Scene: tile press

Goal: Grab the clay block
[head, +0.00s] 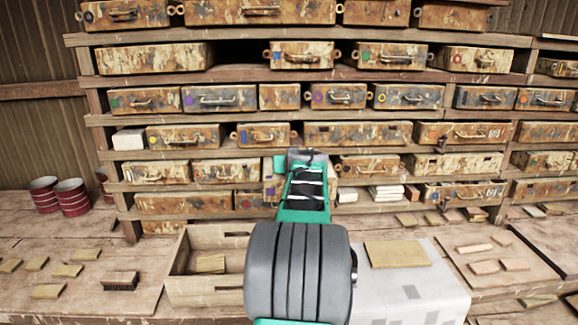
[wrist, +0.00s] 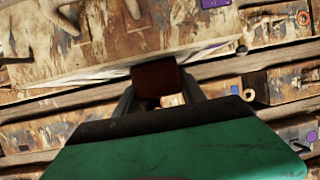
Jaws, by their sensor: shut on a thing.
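A dark reddish-brown clay block (wrist: 157,77) is between the two grey fingers of my gripper (wrist: 158,94) in the wrist view. My gripper is shut on it, and the fingers cover its sides. In the head view my gripper (head: 308,156) is at the end of my raised arm, in front of the lower shelf rows. My arm hides most of the gripper there, and I cannot make out the held block in that view.
A wooden shelf rack (head: 225,75) with rusty drawers fills the back, close to my gripper. A tan slab (head: 397,253) lies on a white surface (head: 425,295) at right. Red tins (head: 72,197) stand far left.

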